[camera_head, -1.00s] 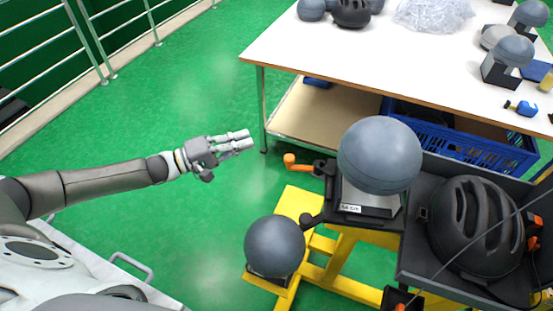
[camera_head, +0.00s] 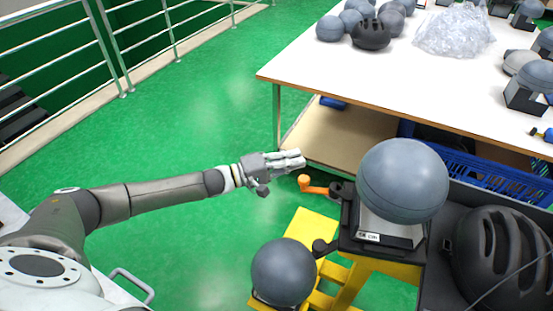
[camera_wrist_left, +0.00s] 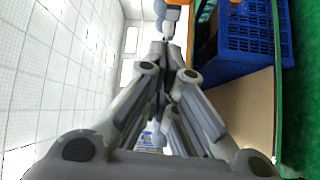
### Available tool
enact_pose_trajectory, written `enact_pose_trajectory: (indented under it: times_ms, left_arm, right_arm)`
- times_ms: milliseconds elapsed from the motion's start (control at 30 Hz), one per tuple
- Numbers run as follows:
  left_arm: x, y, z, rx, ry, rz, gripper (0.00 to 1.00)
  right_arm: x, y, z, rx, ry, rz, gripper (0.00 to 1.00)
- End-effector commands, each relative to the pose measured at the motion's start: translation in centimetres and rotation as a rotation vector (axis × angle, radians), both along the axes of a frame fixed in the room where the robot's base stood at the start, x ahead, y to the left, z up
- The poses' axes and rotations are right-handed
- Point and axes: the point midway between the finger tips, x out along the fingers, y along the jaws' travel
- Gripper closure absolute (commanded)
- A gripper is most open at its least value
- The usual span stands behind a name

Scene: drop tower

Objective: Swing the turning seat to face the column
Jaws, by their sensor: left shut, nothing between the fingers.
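A large grey ball-shaped headform (camera_head: 403,181) sits on a pale block with a white label (camera_head: 370,237), on a black seat (camera_head: 349,222) that I take for the turning seat. An orange-ended handle (camera_head: 306,184) sticks out from its left side. No column can be made out. My left gripper (camera_head: 298,160) is shut and empty, just above and beside the orange end in the head view; I cannot tell if they touch. In the left wrist view my fingers (camera_wrist_left: 163,75) are together, with an orange part (camera_wrist_left: 178,2) beyond them. My right gripper is not in view.
A smaller grey ball (camera_head: 283,272) stands by the yellow frame (camera_head: 312,227). A black helmet (camera_head: 500,255) lies at the right. A white table (camera_head: 400,85) with balls and plastic wrap stands behind, a blue crate (camera_head: 480,172) under it. Green floor is clear at left.

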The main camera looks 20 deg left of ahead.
Motion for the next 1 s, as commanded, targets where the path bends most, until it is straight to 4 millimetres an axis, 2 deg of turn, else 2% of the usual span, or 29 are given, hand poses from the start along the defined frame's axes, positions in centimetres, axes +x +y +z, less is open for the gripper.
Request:
enact_pose_trajectory:
  times_ms: [33, 100, 300, 767, 1000]
  left_arm:
    - [-1.0, -0.1, -0.2, 0.003, 0.010, 0.001, 1.00]
    - [-1.7, -0.4, -0.3, 0.003, 0.010, 0.002, 1.00]
    - [-2.9, -0.9, -0.6, 0.003, 0.008, 0.003, 1.00]
    - [-3.1, -1.1, -0.6, 0.004, 0.005, 0.004, 1.00]
    - [-3.5, -1.5, -0.5, 0.001, 0.008, 0.025, 1.00]
  right_arm:
    - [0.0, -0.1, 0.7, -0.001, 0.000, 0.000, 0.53]
    - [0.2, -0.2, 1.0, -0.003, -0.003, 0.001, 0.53]
    - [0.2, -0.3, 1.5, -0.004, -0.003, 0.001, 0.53]
    - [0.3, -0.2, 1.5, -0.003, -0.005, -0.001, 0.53]
    - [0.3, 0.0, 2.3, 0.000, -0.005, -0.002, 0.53]
